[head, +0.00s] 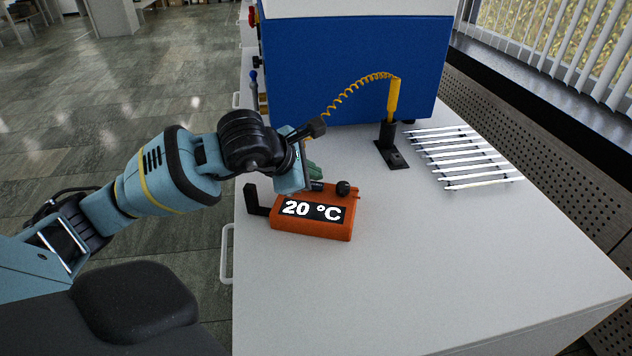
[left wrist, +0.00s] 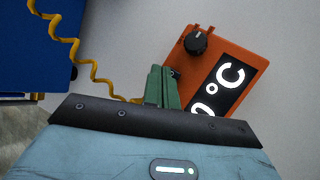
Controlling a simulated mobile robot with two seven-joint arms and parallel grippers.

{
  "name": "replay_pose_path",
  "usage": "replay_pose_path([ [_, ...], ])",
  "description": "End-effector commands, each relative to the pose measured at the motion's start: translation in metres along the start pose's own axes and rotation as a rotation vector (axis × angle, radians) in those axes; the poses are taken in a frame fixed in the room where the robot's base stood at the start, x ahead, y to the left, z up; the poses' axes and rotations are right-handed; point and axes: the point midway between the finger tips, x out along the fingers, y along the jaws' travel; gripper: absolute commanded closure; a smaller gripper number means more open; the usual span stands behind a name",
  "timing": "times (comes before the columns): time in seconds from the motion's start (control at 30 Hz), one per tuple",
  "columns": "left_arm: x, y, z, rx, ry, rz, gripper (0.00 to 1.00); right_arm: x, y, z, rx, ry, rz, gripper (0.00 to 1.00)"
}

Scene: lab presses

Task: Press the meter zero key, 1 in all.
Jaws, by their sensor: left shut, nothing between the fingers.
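The meter is an orange box (head: 312,231) on the bench with a black display reading "20 °C" in white. It also shows in the left wrist view (left wrist: 247,62), at the upper right. A black knob (head: 343,187) sits on its top, and shows in the left wrist view too (left wrist: 196,40). My left gripper (head: 316,172), with green fingers, is shut and empty at the meter's back left part. In the left wrist view its fingertips (left wrist: 163,72) overlap the meter's edge near a small dark part. I cannot tell whether they touch, and no zero key shows clearly. My right gripper is not in view.
A large blue machine (head: 350,70) stands behind the meter. A yellow probe (head: 393,100) with a coiled cable stands in a black holder (head: 391,152). A white slatted rack (head: 464,158) lies at the right. The bench top (head: 430,265) is clear in front and right.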

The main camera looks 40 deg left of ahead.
Motion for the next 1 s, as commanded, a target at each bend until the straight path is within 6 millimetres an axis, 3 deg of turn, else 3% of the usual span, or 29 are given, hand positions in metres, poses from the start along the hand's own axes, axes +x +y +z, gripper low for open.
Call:
replay_pose_path([
  [0.47,-0.004,0.003,0.003,0.0,0.0,0.001,1.0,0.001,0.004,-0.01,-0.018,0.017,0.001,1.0],
  [1.0,-0.036,0.026,0.026,0.0,-0.002,0.002,1.0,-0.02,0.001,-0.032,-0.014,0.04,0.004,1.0],
])
